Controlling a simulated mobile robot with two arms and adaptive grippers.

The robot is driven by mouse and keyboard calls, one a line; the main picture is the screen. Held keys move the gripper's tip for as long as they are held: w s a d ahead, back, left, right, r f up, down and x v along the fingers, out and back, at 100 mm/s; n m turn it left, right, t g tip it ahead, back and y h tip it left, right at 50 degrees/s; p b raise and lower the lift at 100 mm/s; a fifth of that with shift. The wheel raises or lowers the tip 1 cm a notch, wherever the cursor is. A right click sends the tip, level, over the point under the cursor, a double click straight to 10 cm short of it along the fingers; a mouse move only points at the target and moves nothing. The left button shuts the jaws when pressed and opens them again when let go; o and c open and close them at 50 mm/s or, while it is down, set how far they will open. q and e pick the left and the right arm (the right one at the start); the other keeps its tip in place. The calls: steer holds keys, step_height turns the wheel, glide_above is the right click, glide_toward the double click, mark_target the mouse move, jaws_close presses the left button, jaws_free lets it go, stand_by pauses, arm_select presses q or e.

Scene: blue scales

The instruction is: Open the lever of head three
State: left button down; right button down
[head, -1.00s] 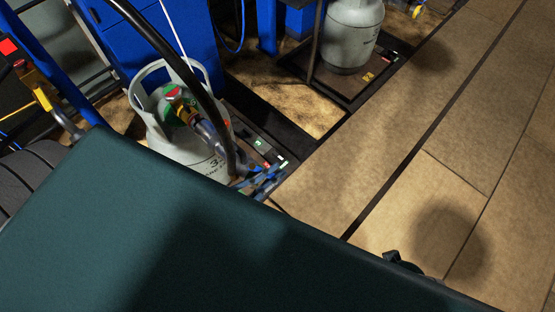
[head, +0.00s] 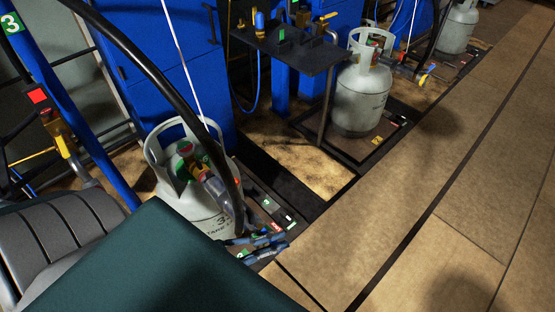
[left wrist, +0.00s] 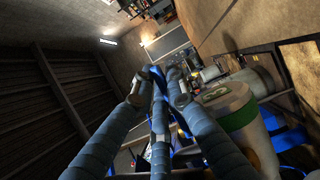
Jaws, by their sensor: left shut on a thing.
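A grey gas cylinder (head: 196,208) stands on a low scale at the left. A black hose (head: 140,58) runs down to a filling head (head: 212,182) joined at the cylinder's valve. A green sign with a 3 (head: 12,23) is at the upper left. I cannot tell which part of the head is its lever. My left gripper (head: 262,242) has blue ribbed fingers, low by the cylinder's right side, partly hidden by a dark green panel. In the left wrist view its fingers (left wrist: 158,92) are drawn close together; what they hold is unclear. My right gripper is out of view.
A dark green panel (head: 150,262) covers the bottom left. A black stand (head: 290,55) and a second cylinder (head: 361,98) on its own scale are at upper centre. A third cylinder (head: 459,28) stands farther back. The tiled floor (head: 440,200) at right is clear.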

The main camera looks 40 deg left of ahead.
arm_select(q)
steer(key=c, duration=1.7)
jaws_free()
steer(key=v, duration=1.2)
